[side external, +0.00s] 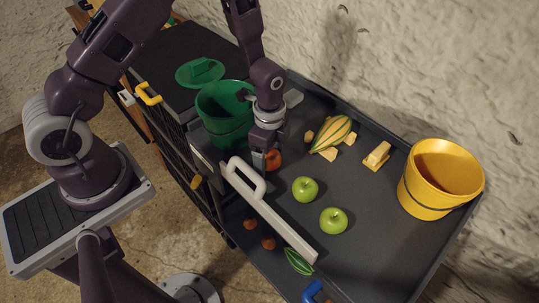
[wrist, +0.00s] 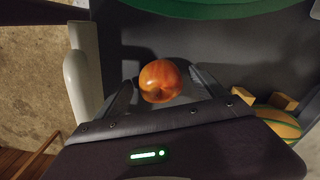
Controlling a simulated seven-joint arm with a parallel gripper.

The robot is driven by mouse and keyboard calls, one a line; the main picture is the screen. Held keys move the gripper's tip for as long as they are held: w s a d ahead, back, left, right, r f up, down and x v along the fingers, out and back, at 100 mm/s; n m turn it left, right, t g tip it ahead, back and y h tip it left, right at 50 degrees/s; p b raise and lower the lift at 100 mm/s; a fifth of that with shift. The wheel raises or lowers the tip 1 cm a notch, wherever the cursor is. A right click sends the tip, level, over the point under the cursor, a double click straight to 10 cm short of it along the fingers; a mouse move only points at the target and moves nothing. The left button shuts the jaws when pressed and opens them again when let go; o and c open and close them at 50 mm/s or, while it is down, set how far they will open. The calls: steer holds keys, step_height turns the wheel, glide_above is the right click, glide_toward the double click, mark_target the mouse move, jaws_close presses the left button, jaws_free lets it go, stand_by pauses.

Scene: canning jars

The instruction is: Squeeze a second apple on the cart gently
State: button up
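A red-orange apple (side external: 274,160) is on the dark cart top (side external: 375,200), partly hidden by my gripper (side external: 262,160) in the side view. In the wrist view the apple (wrist: 160,81) sits between the fingertips of my gripper (wrist: 162,82). The fingers look open around it, with a narrow gap at the right finger; contact at the left is unclear. Two green apples, one nearer (side external: 305,189) and one farther right (side external: 333,220), rest on the cart top, apart from my gripper.
A green bucket (side external: 224,125) stands close left of my gripper. A pale cart handle (side external: 270,215) runs along the front edge. A striped squash (side external: 331,135), yellow blocks (side external: 377,155) and a yellow bucket (side external: 432,185) are farther right. The cart top's middle right is clear.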

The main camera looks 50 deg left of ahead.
steer(key=s+a+r+n+t, duration=0.1)
steer(key=s+r+n, duration=0.2)
steer(key=r, duration=0.9)
steer(key=s+a+r+n+t, duration=0.1)
steer(key=s+r+n+t, duration=0.15)
steer(key=r, duration=0.95)
steer(key=s+r+n+t, duration=0.1)
steer(key=s+r+n, duration=0.3)
steer(key=s, duration=0.3)
steer(key=s+a+r+n+t, duration=0.1)
steer(key=s+r+n, duration=0.3)
steer(key=s, duration=0.3)
steer(key=shift+s, duration=0.25)
